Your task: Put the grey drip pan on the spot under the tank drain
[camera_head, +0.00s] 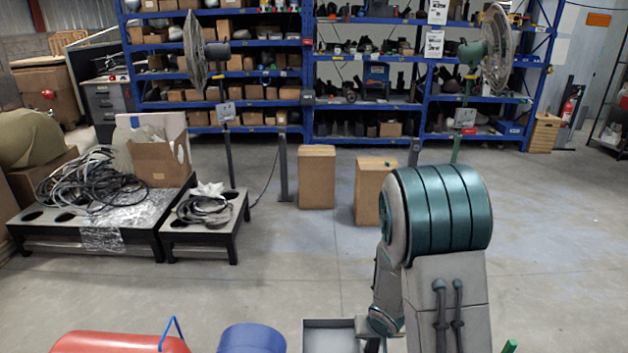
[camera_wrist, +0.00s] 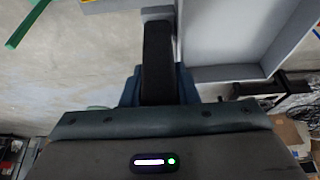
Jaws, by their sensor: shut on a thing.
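The grey drip pan (camera_head: 331,323) shows at the bottom edge of the head view, a square tray with a raised rim, its lower part cut off. In the wrist view the pan (camera_wrist: 240,73) fills the upper right, with its pale walls and floor showing. My gripper (camera_wrist: 159,14) is shut on the pan's near wall; one dark finger covers the exact contact. A red tank (camera_head: 120,343) lies at the bottom left of the head view, mostly out of frame. Its drain and the spot under it are not visible.
A blue drum (camera_head: 252,339) stands between the red tank and the pan. A thin blue curved piece (camera_head: 171,333) rises by the tank. Low black platforms with cables (camera_head: 85,240) stand at left, two cardboard boxes (camera_head: 317,178) farther back. The floor between is clear.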

